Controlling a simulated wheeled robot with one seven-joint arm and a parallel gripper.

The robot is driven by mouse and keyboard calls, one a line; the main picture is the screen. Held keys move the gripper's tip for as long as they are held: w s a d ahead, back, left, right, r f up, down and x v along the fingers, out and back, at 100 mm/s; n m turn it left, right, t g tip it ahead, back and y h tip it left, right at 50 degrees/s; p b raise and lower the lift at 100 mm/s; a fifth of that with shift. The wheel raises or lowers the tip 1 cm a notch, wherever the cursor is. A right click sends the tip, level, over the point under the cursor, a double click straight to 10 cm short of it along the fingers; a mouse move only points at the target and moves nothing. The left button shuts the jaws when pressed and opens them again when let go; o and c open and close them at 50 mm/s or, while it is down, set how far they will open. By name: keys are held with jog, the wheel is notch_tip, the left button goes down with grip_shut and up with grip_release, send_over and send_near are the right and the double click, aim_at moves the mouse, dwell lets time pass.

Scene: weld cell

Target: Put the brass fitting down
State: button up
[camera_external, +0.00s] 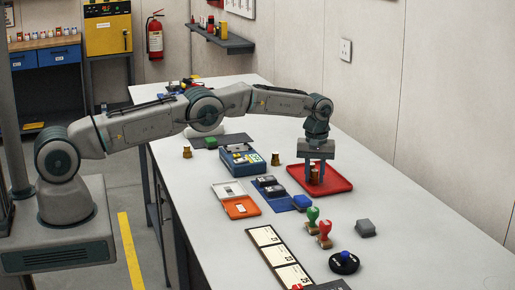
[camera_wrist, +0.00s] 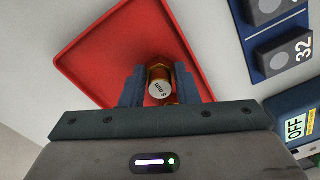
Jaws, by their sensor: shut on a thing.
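My gripper (camera_external: 316,174) points down over the red tray (camera_external: 338,186) in the external view. It is shut on a brass fitting (camera_external: 314,170), which shows between the fingers. More brass colour shows beside the fitting near the right finger, partly hidden.
Two other brass fittings (camera_external: 276,159) (camera_external: 187,153) stand on the table (camera_external: 410,240). Left of the tray are a blue box (camera_external: 240,160), dark blocks on a blue base (camera_external: 270,187) and an orange-and-white case (camera_external: 238,205). Stamps (camera_external: 312,220) stand in front. The table right of the tray is clear.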

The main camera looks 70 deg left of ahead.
aim_at(315, 170)
jog(key=shift+f, duration=0.1)
jog(key=o, duration=0.7)
jog(key=shift+o, duration=0.2)
notch_tip(315, 170, up, 11)
jog(key=shift+r+p, duration=0.1)
jog(key=shift+p, duration=1.15)
jog(key=shift+r+p, duration=0.55)
jog(key=shift+p, duration=0.05)
